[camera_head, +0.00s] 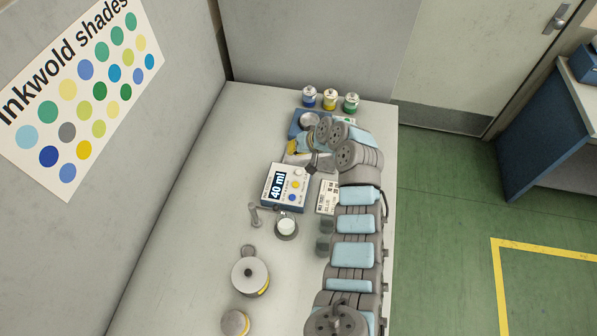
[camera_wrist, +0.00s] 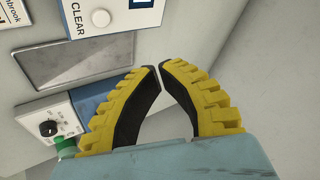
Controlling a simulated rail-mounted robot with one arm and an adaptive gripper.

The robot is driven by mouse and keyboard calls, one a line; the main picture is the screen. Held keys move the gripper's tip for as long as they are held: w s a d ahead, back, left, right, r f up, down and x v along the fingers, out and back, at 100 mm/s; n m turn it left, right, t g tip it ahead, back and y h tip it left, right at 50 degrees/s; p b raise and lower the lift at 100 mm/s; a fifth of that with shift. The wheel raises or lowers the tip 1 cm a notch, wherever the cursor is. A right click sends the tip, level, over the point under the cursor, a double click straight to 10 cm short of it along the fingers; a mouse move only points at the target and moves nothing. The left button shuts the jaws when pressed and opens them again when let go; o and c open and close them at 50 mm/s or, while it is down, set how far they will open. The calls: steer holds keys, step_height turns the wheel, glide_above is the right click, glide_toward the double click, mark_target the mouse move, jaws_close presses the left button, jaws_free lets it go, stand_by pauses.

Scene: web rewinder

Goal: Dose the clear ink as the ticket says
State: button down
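My gripper (camera_head: 292,147) is over the far part of the bench, just beyond a white-topped box (camera_head: 273,200) whose display reads 40 ml. That box has a white button and several coloured ones. In the wrist view the yellow fingers of my gripper (camera_wrist: 160,66) are drawn together at the tips, with nothing between them. A white panel marked CLEAR (camera_wrist: 80,24) with a round white button (camera_wrist: 101,18) is beyond the tips, apart from them. The ticket (camera_head: 328,196) lies right of the box, partly hidden by my arm; its text is too small to read.
A small cup with white inside (camera_head: 287,227) stands in front of the box. A lidded pot (camera_head: 249,273) and a can (camera_head: 235,323) stand nearer. Blue (camera_head: 309,97), yellow (camera_head: 330,99) and green (camera_head: 351,102) marked jars line the back. The bench's left side is clear.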

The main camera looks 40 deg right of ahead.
steer(key=b, duration=0.6)
glide_toward(290, 169)
steer(key=shift+w+r+x, duration=0.15)
steer(key=shift+x, duration=1.15)
steer(key=shift+w+r+x, duration=0.1)
steer(key=shift+w+x, duration=0.1)
steer(key=shift+x, duration=1.05)
steer(key=shift+a+f, duration=0.1)
steer(key=shift+f, duration=0.35)
steer(key=shift+f+b, duration=0.3)
steer(key=shift+f, duration=0.1)
steer(key=shift+r+p, duration=0.55)
steer(key=shift+r, duration=0.25)
steer(key=shift+r+p, duration=1.6)
steer(key=shift+r, duration=1)
